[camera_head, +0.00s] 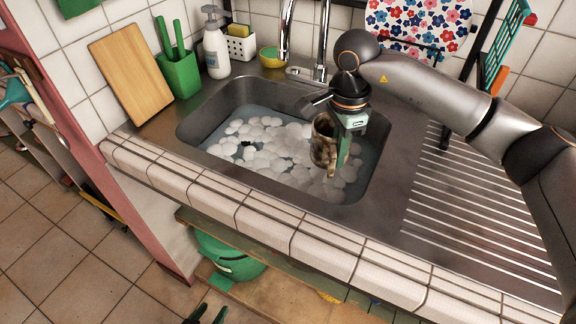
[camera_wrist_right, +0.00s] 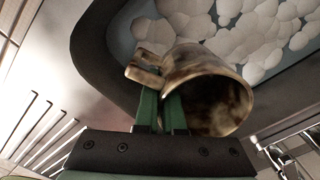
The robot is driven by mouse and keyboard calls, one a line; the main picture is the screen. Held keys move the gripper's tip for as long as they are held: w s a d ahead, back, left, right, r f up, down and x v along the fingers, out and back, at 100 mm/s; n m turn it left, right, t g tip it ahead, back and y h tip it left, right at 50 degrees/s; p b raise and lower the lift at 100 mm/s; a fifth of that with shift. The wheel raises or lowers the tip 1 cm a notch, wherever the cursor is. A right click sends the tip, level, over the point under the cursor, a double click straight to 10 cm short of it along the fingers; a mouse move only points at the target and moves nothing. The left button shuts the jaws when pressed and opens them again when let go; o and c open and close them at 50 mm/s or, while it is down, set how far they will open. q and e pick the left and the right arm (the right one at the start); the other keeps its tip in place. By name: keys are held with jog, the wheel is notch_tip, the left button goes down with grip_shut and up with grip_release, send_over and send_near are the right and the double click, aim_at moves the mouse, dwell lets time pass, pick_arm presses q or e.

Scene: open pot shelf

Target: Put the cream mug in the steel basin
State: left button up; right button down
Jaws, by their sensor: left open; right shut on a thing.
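The cream mug (camera_head: 322,146), mottled with brown, is held by my right gripper (camera_head: 343,152) above the right part of the steel basin (camera_head: 205,121). In the right wrist view the mug (camera_wrist_right: 215,92) lies tilted, with its open mouth toward the lower right. The green fingers of my right gripper (camera_wrist_right: 162,108) are shut on it at the handle side; exactly which part they pinch is partly hidden. The basin holds water with white foam. My left gripper (camera_head: 207,315) shows only its green fingertips at the bottom edge, open and empty, low in front of the counter.
A soap bottle (camera_head: 216,45), green utensil holder (camera_head: 179,72) and cutting board (camera_head: 130,73) stand behind and left of the basin. The faucet (camera_head: 322,45) rises behind it. The ribbed drainboard (camera_head: 470,210) at right is clear. A tiled edge (camera_head: 265,232) runs along the front.

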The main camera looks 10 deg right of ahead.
notch_tip(320, 180, down, 9)
jog(key=shift+f, duration=0.1)
dwell(0.3)
jog(key=shift+f, duration=0.2)
jog(key=c, duration=1)
grip_release()
jog(key=shift+r, duration=0.1)
notch_tip(320, 180, up, 12)
jog(key=shift+r, duration=0.1)
